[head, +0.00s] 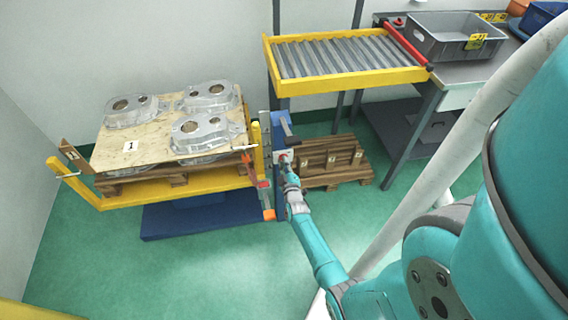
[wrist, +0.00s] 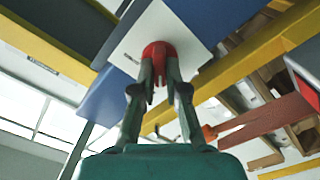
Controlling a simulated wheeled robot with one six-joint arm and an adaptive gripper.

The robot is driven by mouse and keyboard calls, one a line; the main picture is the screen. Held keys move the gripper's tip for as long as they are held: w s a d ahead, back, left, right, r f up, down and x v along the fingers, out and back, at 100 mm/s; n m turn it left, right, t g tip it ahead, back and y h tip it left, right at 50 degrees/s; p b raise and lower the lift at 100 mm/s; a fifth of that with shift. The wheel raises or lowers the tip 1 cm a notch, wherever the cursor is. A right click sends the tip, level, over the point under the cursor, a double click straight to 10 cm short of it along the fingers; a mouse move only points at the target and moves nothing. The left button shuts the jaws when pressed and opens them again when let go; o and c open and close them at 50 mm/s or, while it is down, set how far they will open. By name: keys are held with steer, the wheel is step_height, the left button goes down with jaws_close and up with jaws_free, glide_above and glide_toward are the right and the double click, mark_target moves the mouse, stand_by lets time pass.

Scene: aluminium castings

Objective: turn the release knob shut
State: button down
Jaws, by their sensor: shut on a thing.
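The release knob is red and round. In the wrist view the knob (wrist: 160,50) sits on a white plate (wrist: 138,38) on a blue post, and the two fingers of my gripper (wrist: 160,72) are closed on it from both sides. In the head view my gripper (head: 287,168) reaches the white plate on the blue post (head: 281,128), beside the yellow lift table. The knob is small there and partly hidden by my gripper. I cannot tell from these views which way the knob is turned.
A yellow-framed lift table (head: 150,192) left of the post bears a wooden board (head: 131,146) with several aluminium castings (head: 209,95). A roller conveyor (head: 345,57) and grey crate (head: 455,36) stand behind right. A wooden pallet (head: 335,160) lies right of the post. Green floor is clear in front.

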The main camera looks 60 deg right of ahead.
stand_by(0.4)
steer(key=c, duration=1.2)
jaws_free()
steer(key=v, duration=1.2)
